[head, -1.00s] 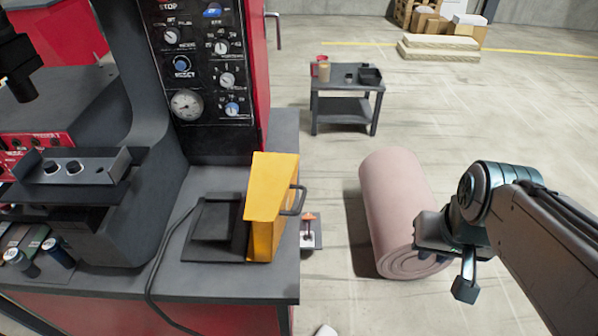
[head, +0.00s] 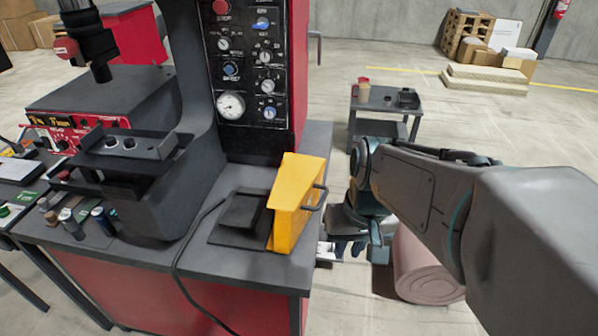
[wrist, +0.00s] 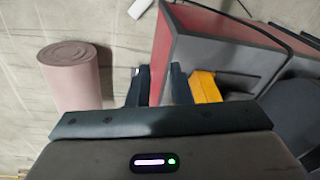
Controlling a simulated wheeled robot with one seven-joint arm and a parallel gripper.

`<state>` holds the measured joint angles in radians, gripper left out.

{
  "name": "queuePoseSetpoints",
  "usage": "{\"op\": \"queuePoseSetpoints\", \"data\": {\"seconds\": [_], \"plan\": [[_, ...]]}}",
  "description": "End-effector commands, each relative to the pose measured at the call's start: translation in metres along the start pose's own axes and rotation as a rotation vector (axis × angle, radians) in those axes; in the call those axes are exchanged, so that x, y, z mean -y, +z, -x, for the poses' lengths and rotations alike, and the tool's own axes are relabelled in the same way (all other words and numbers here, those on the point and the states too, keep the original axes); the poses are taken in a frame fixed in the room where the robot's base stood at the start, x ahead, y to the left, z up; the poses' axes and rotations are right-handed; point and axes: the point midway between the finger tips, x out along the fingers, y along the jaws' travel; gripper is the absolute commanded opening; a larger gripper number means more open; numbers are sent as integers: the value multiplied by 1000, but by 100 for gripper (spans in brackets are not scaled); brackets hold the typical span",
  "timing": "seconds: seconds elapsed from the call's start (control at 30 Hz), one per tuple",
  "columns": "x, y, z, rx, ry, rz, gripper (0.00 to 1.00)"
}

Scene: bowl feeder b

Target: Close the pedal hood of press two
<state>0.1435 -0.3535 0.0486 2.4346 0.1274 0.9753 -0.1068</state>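The yellow pedal hood (head: 297,203) stands raised on the grey press bench, with a dark handle (head: 317,198) on its right face. The black pedal (head: 242,213) on its dark base lies uncovered to the left of the hood. In the wrist view the hood (wrist: 205,87) shows just right of the fingers. My gripper (head: 357,246) is to the right of the hood, beyond the bench edge, and does not appear to touch it. In the wrist view my gripper (wrist: 158,75) has its two fingers apart with nothing held between them.
The press column with dials (head: 249,75) rises behind the pedal. A black cable (head: 178,265) runs over the bench. A pink roll (head: 420,268) stands on the floor at right, partly hidden by my arm. A small cart (head: 383,105) stands farther back.

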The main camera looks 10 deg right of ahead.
Motion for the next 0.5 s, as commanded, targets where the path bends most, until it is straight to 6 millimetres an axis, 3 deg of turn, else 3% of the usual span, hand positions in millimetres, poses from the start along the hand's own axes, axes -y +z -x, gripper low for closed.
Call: {"op": "queuePoseSetpoints", "data": {"seconds": [0.23, 0.5], "plan": [[-5, -32, -35, 225, -268, -96, 19], [-27, -82, -59, 277, -704, -189, 19]]}}
